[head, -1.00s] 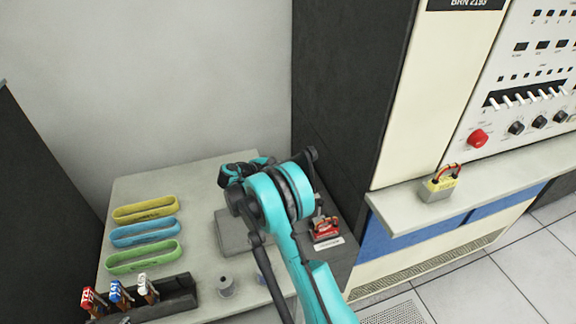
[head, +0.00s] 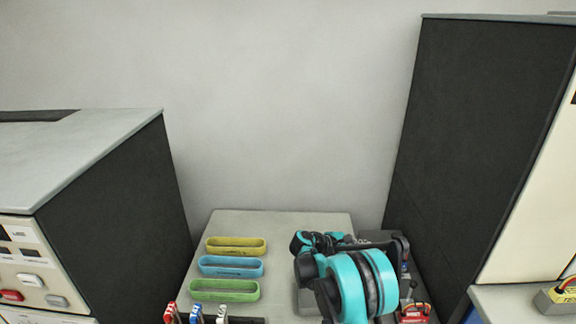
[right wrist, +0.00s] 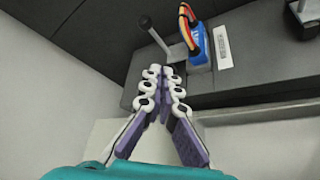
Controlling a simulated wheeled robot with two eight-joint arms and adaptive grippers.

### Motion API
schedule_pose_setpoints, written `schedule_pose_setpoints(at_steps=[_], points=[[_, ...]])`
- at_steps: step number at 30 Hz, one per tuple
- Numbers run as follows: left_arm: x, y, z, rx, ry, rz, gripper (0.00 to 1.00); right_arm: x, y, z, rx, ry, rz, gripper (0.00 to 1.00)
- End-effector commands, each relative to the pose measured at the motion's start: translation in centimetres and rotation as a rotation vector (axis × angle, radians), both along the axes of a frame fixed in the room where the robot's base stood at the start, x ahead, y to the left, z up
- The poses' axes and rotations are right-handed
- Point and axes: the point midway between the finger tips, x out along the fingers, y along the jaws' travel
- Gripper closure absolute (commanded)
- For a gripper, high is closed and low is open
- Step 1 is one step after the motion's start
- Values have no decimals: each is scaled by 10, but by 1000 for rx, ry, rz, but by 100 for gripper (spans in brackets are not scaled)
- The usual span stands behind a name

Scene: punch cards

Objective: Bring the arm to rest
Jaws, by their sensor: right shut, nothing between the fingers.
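My right arm (head: 362,285) stands over the right part of the small table in the head view. Its gripper is hidden behind the arm links there. In the right wrist view, my right gripper (right wrist: 166,72) is shut and empty, its fingertips together. The tips are in front of a dark block, close to a blue padlock-like piece (right wrist: 198,47) with a red and yellow loop. They appear apart from it. My left gripper is not in view.
Yellow (head: 236,245), blue (head: 231,267) and green (head: 225,291) trays lie on the table (head: 275,222). Red, blue and white tags stand at its front. A red padlock (head: 413,314) is right of my arm. Dark cabinets (head: 118,215) (head: 470,140) flank the table.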

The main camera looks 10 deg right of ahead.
Motion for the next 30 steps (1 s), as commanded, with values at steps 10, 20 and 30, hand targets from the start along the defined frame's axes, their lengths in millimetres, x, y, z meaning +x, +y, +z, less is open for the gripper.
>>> schedule_pose_setpoints(at_steps=[10,20,30], points=[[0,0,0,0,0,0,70,-43,31,54,269,-183,11,100],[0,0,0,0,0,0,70,-138,98,94,690,-458,-57,100],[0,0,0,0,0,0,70,-249,177,93,1129,-719,-227,100]])
